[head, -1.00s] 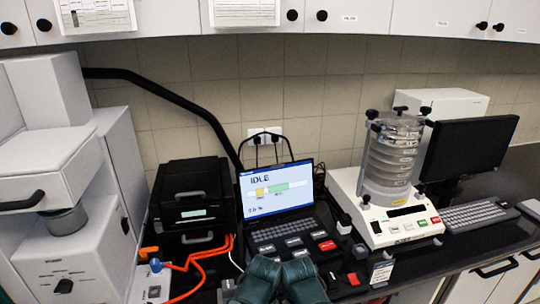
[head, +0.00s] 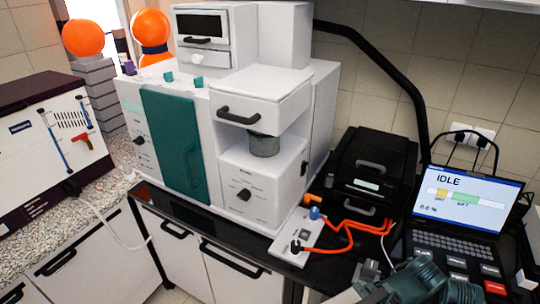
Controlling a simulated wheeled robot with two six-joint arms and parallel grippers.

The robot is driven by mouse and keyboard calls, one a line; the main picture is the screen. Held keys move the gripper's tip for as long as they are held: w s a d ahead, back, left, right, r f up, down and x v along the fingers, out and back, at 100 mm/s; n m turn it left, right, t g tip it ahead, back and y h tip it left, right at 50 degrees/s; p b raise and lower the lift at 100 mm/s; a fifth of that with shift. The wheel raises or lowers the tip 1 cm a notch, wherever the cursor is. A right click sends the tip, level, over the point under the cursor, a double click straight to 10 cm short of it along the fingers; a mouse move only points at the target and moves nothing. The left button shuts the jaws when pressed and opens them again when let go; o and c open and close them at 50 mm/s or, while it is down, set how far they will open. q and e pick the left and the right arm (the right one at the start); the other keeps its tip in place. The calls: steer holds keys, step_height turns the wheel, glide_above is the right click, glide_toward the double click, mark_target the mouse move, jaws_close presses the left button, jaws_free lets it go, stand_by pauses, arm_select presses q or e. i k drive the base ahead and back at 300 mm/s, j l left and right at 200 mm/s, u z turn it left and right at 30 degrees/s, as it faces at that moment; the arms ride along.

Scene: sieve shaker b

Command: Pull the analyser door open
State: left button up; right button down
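The white analyser (head: 293,130) stands on the dark bench left of centre in the head view. A tall teal door (head: 174,150) on its front looks closed and flush with the white front. Teal and grey parts of my arms show close together at the bottom right, over the bench front and far from the door. I cannot make out the fingertips of either gripper.
A black printer-like box (head: 372,165) and a laptop (head: 465,205) reading IDLE stand to the right. Orange cables run from a small white socket box (head: 298,236) at the bench front. A speckled counter with a white and maroon unit (head: 45,140) is at the left. Orange balls (head: 150,27) are behind.

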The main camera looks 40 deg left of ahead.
mark_target(171, 120)
steer(key=u, duration=2.25)
